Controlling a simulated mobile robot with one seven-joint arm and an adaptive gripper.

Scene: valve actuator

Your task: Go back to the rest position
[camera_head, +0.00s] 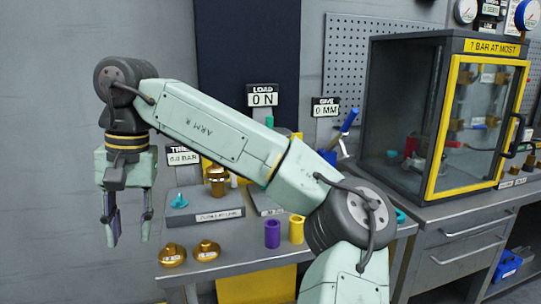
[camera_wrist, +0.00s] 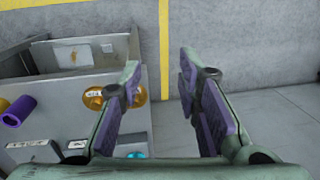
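My gripper (camera_head: 129,226) hangs at the left in the head view, pointing down, beside the left end of the workbench (camera_head: 258,262). Its two fingers with purple pads stand apart, with nothing between them. In the wrist view my gripper (camera_wrist: 160,88) also shows open and empty, with grey floor and wall behind it. My arm rises from the lower right and reaches across to the upper left, hiding part of the bench.
Two brass parts (camera_head: 173,255) (camera_head: 206,250) lie near the bench's front left. A purple cylinder (camera_head: 272,234) and a yellow cylinder (camera_head: 296,229) stand right of them. A yellow-framed glass cabinet (camera_head: 478,125) stands at right. Floor left of the bench looks clear.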

